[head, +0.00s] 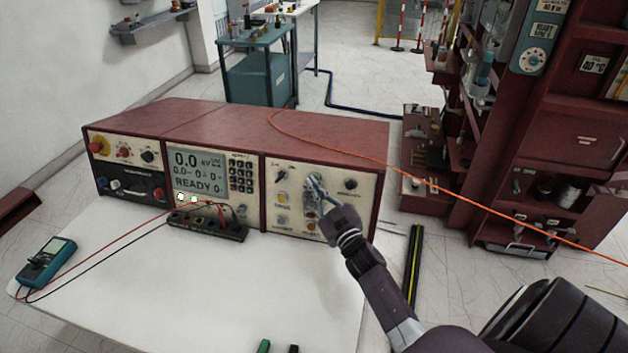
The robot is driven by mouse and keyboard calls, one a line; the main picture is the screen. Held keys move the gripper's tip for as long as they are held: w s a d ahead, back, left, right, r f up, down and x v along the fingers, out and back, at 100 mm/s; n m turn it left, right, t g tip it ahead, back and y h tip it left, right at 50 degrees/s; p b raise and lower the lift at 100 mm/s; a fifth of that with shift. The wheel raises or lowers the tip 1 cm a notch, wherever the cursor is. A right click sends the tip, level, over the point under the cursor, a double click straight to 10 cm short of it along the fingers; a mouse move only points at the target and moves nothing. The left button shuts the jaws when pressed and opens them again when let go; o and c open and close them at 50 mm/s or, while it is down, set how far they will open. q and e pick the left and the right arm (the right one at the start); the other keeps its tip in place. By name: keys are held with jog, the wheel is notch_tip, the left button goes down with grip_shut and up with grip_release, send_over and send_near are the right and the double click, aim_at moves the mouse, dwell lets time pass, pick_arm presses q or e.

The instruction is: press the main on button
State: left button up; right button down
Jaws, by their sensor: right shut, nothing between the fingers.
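The red test console (240,127) stands along the back of the white table. Its right panel (272,234) is cream, with knobs and several coloured buttons. My right gripper (314,183) is shut and empty, with its fingertips at the upper middle of this panel. I cannot tell whether the tips touch it. The gripper and wrist hide part of the panel's middle and lower right. Button labels are too small to read, so I cannot tell which one is the main on button. The display (197,170) reads 0.0 and READY. My left gripper is not in view.
A teal multimeter (46,262) lies at the table's left, with red and black leads running to a black terminal strip (208,224) before the console. An orange cable (430,184) crosses from the console top to the right. A dark red shelf unit (550,130) stands right.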

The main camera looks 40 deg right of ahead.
jog(key=shift+s+a+r+p, duration=0.15)
jog(key=shift+s+a+p, duration=0.15)
jog(key=shift+s+a, duration=0.2)
jog(key=s+a+p, duration=0.1)
jog(key=a, duration=0.1)
jog(key=s+a+r+p, duration=0.1)
jog(key=s, duration=0.1)
jog(key=shift+a, duration=0.35)
dwell(3.2)
